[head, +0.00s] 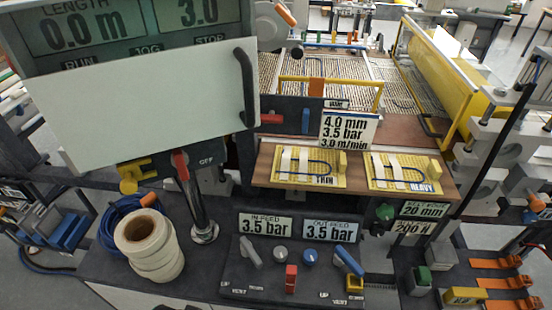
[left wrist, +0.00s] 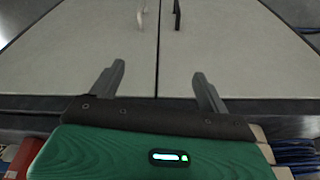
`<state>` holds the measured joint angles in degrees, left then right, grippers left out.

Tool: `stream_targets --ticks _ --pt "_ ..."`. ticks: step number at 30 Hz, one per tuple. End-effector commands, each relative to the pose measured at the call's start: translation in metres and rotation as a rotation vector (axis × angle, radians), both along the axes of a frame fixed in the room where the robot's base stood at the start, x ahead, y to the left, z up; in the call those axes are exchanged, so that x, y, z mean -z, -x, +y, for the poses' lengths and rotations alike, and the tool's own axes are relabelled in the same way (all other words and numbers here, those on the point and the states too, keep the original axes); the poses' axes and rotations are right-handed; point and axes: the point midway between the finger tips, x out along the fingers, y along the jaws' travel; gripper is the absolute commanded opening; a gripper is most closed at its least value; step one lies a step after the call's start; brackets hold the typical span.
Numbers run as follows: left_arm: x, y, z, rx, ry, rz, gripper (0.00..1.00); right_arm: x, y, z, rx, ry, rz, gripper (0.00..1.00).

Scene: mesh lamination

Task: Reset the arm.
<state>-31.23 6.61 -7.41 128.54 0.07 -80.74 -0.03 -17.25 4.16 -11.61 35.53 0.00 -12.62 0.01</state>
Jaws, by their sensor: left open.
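My left gripper (left wrist: 160,90) shows in the left wrist view with its two dark grey fingers spread apart. Nothing is between the fingers. Beyond them are pale cabinet doors (left wrist: 80,60) with a dark handle (left wrist: 177,15) and a lighter handle beside it. Neither of my grippers shows in the head view, and neither arm can be made out there.
A dark bench (head: 110,262) carries white tape rolls (head: 148,240), a control panel with 3.5 bar displays (head: 330,229) and levers. A large display with a pale panel (head: 140,110) fills the upper left. A wooden shelf (head: 355,185) holds two yellow sample boards.

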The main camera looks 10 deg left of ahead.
Motion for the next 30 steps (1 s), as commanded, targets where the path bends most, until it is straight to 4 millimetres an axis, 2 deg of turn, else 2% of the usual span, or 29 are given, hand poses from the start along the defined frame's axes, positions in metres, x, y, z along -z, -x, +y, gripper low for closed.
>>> stream_targets --ticks 1,5,8,14,21,27,30 --pt "0.019 -0.002 -0.001 0.001 -0.001 0.011 0.78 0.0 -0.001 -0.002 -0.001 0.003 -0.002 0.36" --pt "0.073 -0.004 -0.002 0.004 -0.002 0.029 0.78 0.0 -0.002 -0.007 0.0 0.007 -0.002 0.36" --pt "0.122 -0.001 -0.002 0.006 -0.003 0.045 0.78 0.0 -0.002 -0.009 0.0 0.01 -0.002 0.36" --pt "0.215 0.02 0.001 0.012 -0.006 0.078 0.78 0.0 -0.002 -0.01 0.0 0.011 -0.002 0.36" --pt "0.313 0.071 0.008 0.022 -0.011 0.119 0.78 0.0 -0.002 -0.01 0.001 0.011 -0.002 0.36" --pt "0.376 0.131 0.019 0.029 -0.016 0.152 0.78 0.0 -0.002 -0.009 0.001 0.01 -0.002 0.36" --pt "0.398 0.161 0.025 0.032 -0.018 0.166 0.78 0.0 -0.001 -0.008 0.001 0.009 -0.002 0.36"
